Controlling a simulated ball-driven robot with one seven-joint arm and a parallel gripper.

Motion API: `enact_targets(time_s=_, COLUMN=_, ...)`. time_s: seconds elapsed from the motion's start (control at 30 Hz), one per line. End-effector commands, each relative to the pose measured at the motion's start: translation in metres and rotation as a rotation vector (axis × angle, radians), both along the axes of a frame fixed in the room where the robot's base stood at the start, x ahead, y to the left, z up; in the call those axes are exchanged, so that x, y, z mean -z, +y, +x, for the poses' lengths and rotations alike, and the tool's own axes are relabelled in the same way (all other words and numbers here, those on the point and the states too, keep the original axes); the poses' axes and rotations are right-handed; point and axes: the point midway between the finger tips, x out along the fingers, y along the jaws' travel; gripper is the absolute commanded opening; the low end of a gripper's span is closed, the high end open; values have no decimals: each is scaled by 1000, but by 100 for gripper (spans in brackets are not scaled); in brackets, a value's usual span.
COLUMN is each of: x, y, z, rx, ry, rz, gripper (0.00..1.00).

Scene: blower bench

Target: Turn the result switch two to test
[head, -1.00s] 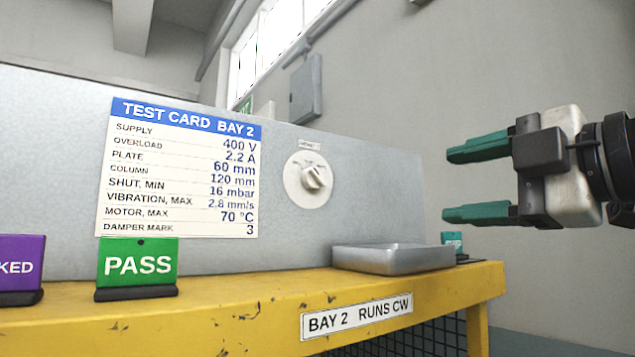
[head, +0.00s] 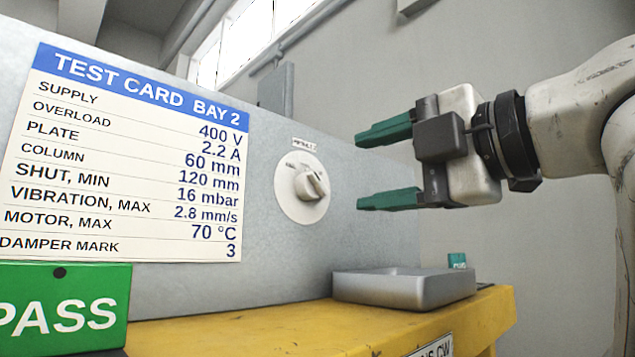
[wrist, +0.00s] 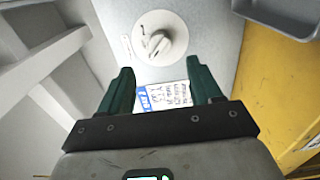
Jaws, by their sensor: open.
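The result switch two (head: 302,188) is a round cream dial with a raised knob (head: 312,184), set in the grey panel right of the test card. A small label (head: 304,144) sits above it, too small to read surely. The knob is tilted, and I cannot tell which mark it points at. In the wrist view the knob (wrist: 158,42) shows ahead of the fingertips. My gripper (head: 372,168) has green fingers, one above the other. It is open and empty, to the right of the dial and apart from it.
A test card (head: 125,160) and a green PASS sign (head: 62,305) are on the left. A grey metal tray (head: 404,288) stands on the yellow bench (head: 270,328) below my gripper. A small teal tag (head: 457,261) is behind it. The space between fingers and dial looks clear.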

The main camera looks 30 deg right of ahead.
Motion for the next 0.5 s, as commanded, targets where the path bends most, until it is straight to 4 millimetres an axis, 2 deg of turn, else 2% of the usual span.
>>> enact_targets(time_s=0.3, x=0, y=19, z=55, rx=-1, ry=3, rz=0, gripper=64)
enact_targets(time_s=0.5, x=0, y=25, z=76, rx=-1, ry=2, rz=0, gripper=64)
